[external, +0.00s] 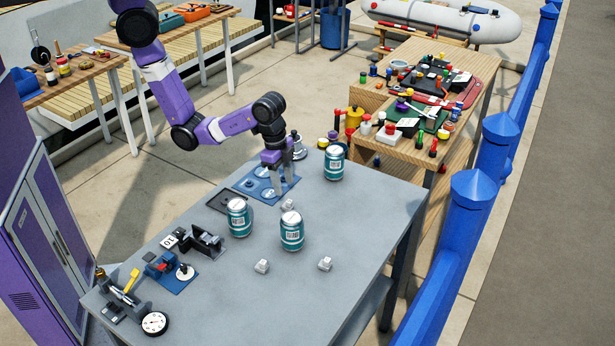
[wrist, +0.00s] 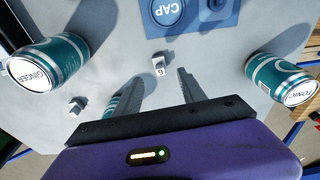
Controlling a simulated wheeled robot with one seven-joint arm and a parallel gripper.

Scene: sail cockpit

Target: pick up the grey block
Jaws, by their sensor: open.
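Three small light grey blocks lie on the grey table. One grey block (external: 288,205) is near the blue mat; the others are nearer the front, a left one (external: 262,266) and a right one (external: 325,264). I cannot tell their shades apart. In the wrist view a block with a dark mark (wrist: 159,60) lies just beyond my fingertips, roughly between their lines, and another block (wrist: 77,106) lies to the left. My gripper (external: 281,188) points down above the table near the mat. In the wrist view its fingers (wrist: 157,76) are apart, with nothing held between them.
Three teal cans stand close by: left (external: 239,218), middle (external: 291,231) and back right (external: 334,164). The wrist view shows a GINGER can (wrist: 48,62) and a TONIC can (wrist: 281,78). The blue CAP mat (wrist: 228,18) lies beyond the block. Instruments (external: 200,240) occupy the table's left side.

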